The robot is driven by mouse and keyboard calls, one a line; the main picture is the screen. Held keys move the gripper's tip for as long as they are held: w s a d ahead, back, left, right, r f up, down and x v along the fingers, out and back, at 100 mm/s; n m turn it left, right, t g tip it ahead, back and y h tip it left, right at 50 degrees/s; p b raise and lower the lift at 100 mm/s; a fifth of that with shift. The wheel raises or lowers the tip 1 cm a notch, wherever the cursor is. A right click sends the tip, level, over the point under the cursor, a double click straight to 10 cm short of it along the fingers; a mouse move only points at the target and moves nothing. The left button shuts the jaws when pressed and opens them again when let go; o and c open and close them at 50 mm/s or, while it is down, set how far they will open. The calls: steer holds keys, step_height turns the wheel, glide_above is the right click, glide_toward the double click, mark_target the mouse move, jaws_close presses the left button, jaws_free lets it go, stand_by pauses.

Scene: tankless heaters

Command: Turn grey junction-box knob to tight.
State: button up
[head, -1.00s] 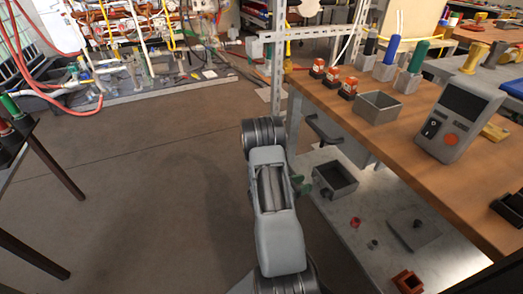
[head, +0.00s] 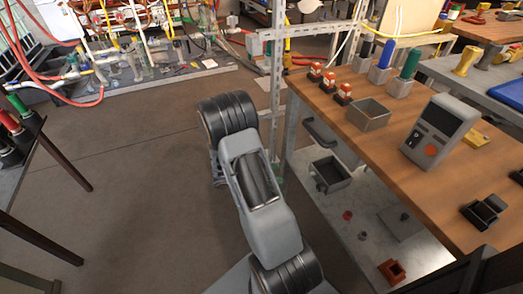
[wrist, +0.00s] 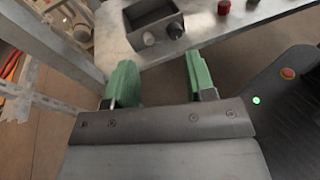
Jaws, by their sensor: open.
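A grey open-topped box (head: 331,174), likely the junction box, sits on the lower shelf under the wooden bench. In the wrist view the box (wrist: 153,16) is at the top, with a pale round knob (wrist: 148,38) and a darker grey knob (wrist: 175,31) on its near side. I cannot tell which way either is turned. My gripper (wrist: 159,62) is open, its two green fingers apart and empty. The fingers point toward the box, and in the picture the knobs lie above the gap between them. In the head view my arm hides most of the gripper.
A red knob (wrist: 224,7) is right of the box on the shelf (head: 337,204). A metal post (head: 276,90) stands left of the bench (head: 463,215), close to my arm. A dark table (head: 52,150) is at the left. The floor between is clear.

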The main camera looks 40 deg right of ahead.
steer(key=a+r+m+t+y+p, duration=0.1)
steer(key=a+r+m+y+p, duration=0.1)
steer(key=r, duration=0.5)
steer(key=s+a+r+m+y+p, duration=0.1)
steer(key=a+r+m+y+p, duration=0.2)
steer(key=a+r+p, duration=0.2)
step_height(320, 180, up, 2)
steer(key=shift+r+t+p, duration=0.2)
steer(key=shift+t+p, duration=0.15)
steer(key=shift+t, duration=0.05)
